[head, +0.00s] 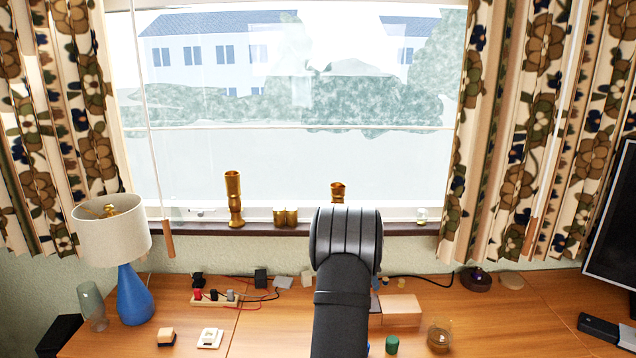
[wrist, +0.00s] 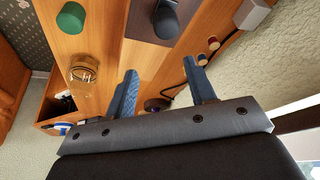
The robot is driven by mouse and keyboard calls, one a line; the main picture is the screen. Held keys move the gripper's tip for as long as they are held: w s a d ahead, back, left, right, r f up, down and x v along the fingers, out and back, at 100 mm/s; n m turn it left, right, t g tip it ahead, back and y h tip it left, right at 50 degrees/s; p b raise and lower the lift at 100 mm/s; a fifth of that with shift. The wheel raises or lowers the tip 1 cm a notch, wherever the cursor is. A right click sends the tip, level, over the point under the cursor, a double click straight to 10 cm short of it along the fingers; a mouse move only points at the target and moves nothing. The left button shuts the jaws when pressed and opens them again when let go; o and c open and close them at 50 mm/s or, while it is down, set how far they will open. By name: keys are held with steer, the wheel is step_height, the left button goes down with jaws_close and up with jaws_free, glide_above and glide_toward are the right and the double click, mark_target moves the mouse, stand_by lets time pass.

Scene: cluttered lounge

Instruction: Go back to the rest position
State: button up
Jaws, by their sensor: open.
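In the wrist view my gripper (wrist: 160,72) has its two blue fingers spread apart. Nothing shows between the fingertips except the wooden desk surface beyond. In the head view my black arm stands upright in front of the desk (head: 270,330) and window, and it hides the gripper. In the wrist view a green cylinder (wrist: 71,18) and a clear glass jar (wrist: 82,72) lie to the left of the fingers, apart from them. A dark knob on a grey plate (wrist: 165,20) is beyond the fingertips.
A wooden block (head: 401,311) is right of my arm. Cables cross the back. The monitor (head: 612,225) stands far right.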

steer(key=shift+m, duration=0.6)
steer(key=x, duration=0.6)
steer(key=shift+s+d+f, duration=0.1)
steer(key=shift+d+f, duration=0.1)
steer(key=shift+d, duration=0.2)
steer(key=shift+d+r, duration=0.15)
steer(key=shift+r, duration=1.15)
